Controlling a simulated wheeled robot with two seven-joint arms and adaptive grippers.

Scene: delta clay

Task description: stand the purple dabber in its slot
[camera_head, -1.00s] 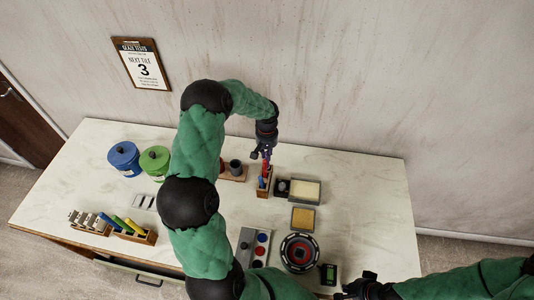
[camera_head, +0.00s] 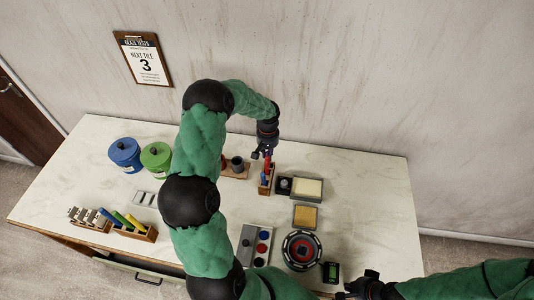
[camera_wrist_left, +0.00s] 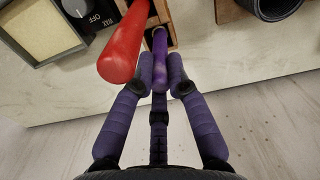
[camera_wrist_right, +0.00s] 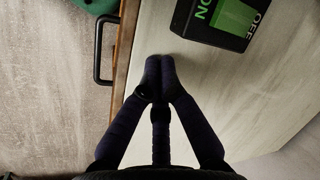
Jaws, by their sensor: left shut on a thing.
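The purple dabber (camera_wrist_left: 160,66) is between the fingertips of my left gripper (camera_wrist_left: 160,76), which is shut on it. Its far end is at an opening in the wooden holder (camera_wrist_left: 161,14); I cannot tell how deep it sits. A red dabber (camera_wrist_left: 122,46) stands beside it in the holder. In the head view my left gripper (camera_head: 263,153) is over the holder (camera_head: 265,188), which also has a blue dabber (camera_head: 263,181). My right gripper (camera_head: 358,285) is by the table's front edge; in the right wrist view its fingertips (camera_wrist_right: 160,66) are together with nothing between them.
The table's right side is clear.

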